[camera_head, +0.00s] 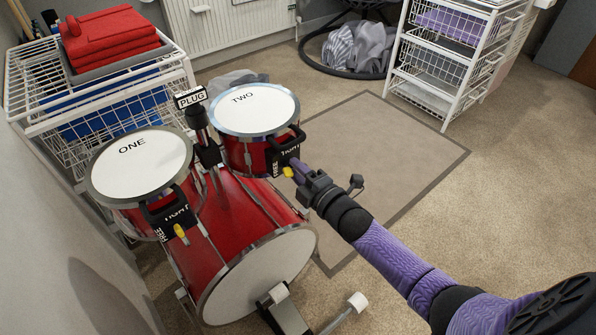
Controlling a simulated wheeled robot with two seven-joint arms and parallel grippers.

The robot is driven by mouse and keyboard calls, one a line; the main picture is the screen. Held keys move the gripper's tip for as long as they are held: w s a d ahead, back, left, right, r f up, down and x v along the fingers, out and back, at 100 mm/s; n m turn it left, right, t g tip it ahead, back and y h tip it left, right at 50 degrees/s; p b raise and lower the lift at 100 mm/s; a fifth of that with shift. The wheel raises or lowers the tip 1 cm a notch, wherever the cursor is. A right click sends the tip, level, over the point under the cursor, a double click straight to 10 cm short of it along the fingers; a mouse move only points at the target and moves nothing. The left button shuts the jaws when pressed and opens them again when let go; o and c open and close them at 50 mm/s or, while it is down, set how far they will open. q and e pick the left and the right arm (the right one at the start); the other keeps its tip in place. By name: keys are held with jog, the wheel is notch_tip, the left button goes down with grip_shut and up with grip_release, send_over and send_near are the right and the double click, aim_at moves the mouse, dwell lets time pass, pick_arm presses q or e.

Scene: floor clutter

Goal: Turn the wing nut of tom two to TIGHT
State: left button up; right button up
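Tom two (254,108) is a red drum with a white head marked TWO, on the right of the drum set. A black bracket (285,151) on its side carries FREE and TIGHT lettering, partly hard to read. A small yellow wing nut (288,171) shows below the bracket. My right gripper (298,172) reaches in from the lower right, its fingertips at or just beside the yellow wing nut. I cannot tell whether the fingers touch it or how far they are closed. My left gripper is not in view.
Tom one (138,163), with its own bracket and yellow wing nut (180,231), stands on the left. The red bass drum (238,232) is below. A wire basket rack (95,110) is behind. The mat (400,160) is clear.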

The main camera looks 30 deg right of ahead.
grip_shut()
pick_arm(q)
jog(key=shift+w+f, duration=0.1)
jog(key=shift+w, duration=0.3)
